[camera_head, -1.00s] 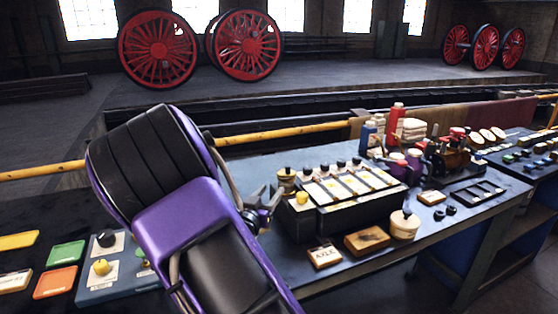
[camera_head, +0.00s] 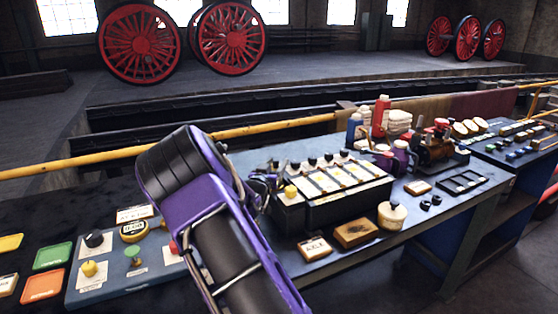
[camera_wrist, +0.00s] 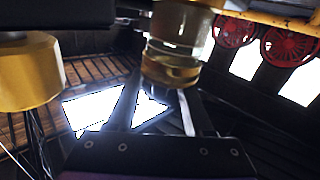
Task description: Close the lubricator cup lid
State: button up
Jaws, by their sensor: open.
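A glass cup with amber contents and brass-coloured fittings, which looks like the lubricator cup (camera_wrist: 170,65), is close up in the wrist view. I cannot make out its lid or whether it is open. My gripper (camera_wrist: 155,98) is open, with its two dark fingers pointing toward the cup and nothing visibly held. Contact between fingers and cup cannot be told. In the head view my gripper (camera_head: 267,184) is at the left end of the black box (camera_head: 345,205) on the bench, and the cup is hidden there behind it and my arm.
A yellow knob (camera_head: 291,191) stands beside my gripper on the box, with several black-topped fittings behind. A brass cylinder (camera_wrist: 28,72) is at left in the wrist view. A wooden block (camera_head: 356,233) and round tin (camera_head: 392,215) lie in front. A yellow rail (camera_head: 270,127) runs behind.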

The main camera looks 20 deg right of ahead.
jog(key=shift+x, duration=1.3)
grip_shut()
